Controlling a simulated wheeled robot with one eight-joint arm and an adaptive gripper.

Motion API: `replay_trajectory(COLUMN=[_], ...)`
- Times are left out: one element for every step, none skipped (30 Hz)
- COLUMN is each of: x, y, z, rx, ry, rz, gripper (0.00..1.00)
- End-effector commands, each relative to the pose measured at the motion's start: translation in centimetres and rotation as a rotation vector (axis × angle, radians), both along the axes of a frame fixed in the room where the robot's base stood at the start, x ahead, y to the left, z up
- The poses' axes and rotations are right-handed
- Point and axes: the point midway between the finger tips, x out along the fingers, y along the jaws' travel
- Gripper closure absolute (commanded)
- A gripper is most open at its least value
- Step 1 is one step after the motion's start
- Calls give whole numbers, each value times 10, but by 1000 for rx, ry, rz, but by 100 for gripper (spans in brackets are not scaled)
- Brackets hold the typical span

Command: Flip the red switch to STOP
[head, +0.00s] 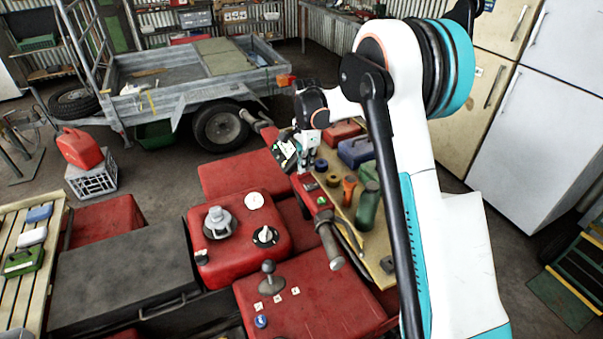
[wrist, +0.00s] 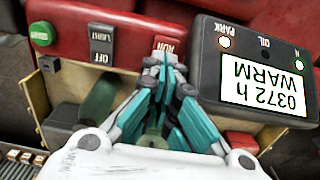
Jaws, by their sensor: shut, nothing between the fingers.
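The red switch (wrist: 168,44) is a small rocker on the red control housing (wrist: 130,20) in the wrist view. The word RUN shows on it, upside down; no STOP marking is visible, and its near part is hidden behind my fingertips. My gripper (wrist: 164,64) is shut and empty, its tips right at the near edge of the red switch. I cannot tell whether they touch it. In the head view my gripper (head: 303,172) points down over the small red housing (head: 317,196) by the handlebar grip; the switch is too small to make out there.
Beside the red switch are a black LIGHT/OFF rocker (wrist: 103,46) and a green START button (wrist: 42,33). A black display box (wrist: 255,70) reading 0372 h WARM stands close on the right.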

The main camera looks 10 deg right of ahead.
Motion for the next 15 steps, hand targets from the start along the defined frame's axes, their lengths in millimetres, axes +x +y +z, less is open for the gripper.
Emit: replay_trajectory(x=[0,0,0,0,0,0,0,0,0,0,0,0,0,0,0], y=[0,0,0,0,0,0,0,0,0,0,0,0,0,0,0], z=[-1,-2,-2,-3,-3,-4,-4,-4,-3,-3,-2,-1,1,2,5], rx=[0,0,0,0,0,0,0,0,0,0,0,1,0,0,0], ry=[0,0,0,0,0,0,0,0,0,0,0,0,0,0,0], rz=[0,0,0,0,0,0,0,0,0,0,0,0,0,0,0], gripper=[100,100,100,100,100,100,100,100,100,100,100,100,100,100,100])
